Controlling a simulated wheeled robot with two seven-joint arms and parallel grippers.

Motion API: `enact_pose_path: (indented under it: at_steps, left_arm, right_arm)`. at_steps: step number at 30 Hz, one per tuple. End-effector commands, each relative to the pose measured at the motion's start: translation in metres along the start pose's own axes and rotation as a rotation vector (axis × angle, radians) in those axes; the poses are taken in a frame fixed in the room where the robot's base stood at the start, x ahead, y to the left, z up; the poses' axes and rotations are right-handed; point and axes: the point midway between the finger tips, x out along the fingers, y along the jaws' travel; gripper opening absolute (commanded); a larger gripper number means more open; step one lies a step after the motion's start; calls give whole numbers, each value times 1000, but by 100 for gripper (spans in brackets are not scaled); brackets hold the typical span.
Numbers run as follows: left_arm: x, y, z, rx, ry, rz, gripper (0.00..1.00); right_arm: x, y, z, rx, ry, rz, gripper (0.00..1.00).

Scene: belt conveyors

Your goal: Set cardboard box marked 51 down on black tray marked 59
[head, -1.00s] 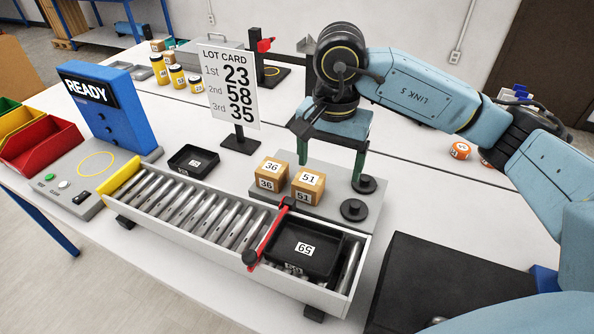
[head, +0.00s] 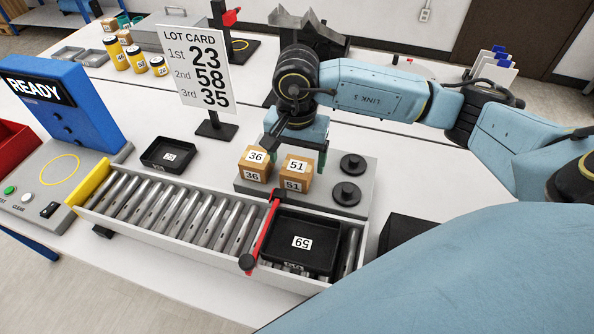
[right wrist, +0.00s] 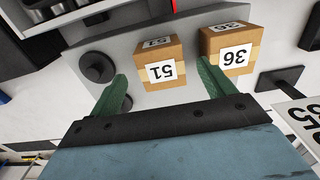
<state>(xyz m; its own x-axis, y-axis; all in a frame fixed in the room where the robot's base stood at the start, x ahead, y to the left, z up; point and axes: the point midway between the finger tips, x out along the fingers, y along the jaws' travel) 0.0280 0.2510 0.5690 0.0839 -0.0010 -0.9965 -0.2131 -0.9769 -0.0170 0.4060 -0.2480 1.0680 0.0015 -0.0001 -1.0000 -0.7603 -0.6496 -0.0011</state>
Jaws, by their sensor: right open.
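The cardboard box marked 51 (head: 296,178) stands upright on a grey plate behind the conveyor, and it also shows in the right wrist view (right wrist: 161,68). The black tray marked 59 (head: 275,236) sits empty on the rollers at the conveyor's right end, its label upside down to me. My right gripper (head: 296,158) is open and empty, just behind and above box 51. In the right wrist view its green fingers (right wrist: 162,84) point toward the box, which lies ahead between them; I see no contact. My left gripper is out of view.
A box marked 36 (head: 254,164) stands close beside box 51. Black round weights (head: 347,194) are on the plate's right side. A red bar (head: 261,236) crosses the conveyor beside the tray. A smaller black tray (head: 168,155) and the lot card (head: 196,70) stand to the left.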

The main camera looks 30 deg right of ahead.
Motion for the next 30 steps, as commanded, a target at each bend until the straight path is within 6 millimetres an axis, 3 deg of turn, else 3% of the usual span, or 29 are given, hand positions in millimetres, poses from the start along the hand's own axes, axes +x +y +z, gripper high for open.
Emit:
enact_pose_path:
  at_steps: [3,7,17,27,30]
  left_arm:
    - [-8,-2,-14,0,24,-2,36]
    - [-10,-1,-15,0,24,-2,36]
    - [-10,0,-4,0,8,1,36]
    - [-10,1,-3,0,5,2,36]
    - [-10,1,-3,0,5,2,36]
  right_arm:
    - [18,0,-4,2,-5,6,82]
    - [36,0,-5,1,-4,4,82]
    - [43,-1,-5,-1,-1,1,80]
    - [42,-1,-6,0,-1,1,36]
    - [42,-1,-6,0,0,0,28]
